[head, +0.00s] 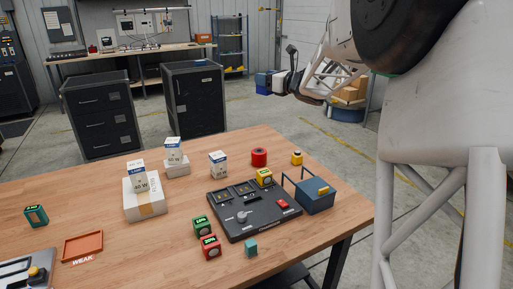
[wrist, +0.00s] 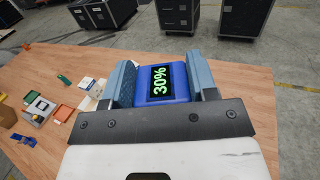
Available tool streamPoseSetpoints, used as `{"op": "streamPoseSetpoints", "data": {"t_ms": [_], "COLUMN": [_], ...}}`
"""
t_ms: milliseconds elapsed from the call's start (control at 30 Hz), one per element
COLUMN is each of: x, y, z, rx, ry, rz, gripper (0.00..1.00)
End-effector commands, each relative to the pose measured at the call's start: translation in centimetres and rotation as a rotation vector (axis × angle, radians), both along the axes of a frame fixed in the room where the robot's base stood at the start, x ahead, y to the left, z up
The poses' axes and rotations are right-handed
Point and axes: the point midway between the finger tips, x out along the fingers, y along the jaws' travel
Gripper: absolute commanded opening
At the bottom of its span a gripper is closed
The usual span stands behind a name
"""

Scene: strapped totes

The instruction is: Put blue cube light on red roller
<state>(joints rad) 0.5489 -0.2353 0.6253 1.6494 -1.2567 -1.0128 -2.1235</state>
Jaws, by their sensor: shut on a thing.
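My gripper (wrist: 163,78) is shut on the blue cube light (wrist: 163,84), which shows a green "30%" on a dark display in the wrist view. In the head view my gripper (head: 275,82) holds the blue cube light (head: 263,78) high, beyond the table's far edge and apart from everything on it. The red roller (head: 259,157) is a short red cylinder near the far edge of the table in the head view. Nothing rests on top of it. I cannot make it out in the wrist view.
A black control panel (head: 238,215) with a yellow cube (head: 264,177) on it stands nearer than the roller. A blue basket (head: 315,197), a small yellow-topped item (head: 297,157) and a white carton (head: 218,163) flank the roller.

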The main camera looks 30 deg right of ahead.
Motion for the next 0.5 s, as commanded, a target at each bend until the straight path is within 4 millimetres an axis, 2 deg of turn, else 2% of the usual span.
{"op": "streamPoseSetpoints", "data": {"t_ms": [33,100,500], "x": [0.0,0.0,0.0], "y": [0.0,0.0,0.0], "z": [-2.2,-5.0,-20.0], "rx": [0.004,0.004,0.005], "ry": [0.005,0.006,0.006], "rz": [0.000,-0.001,-0.001], "gripper": [0.13,0.13,0.13]}}
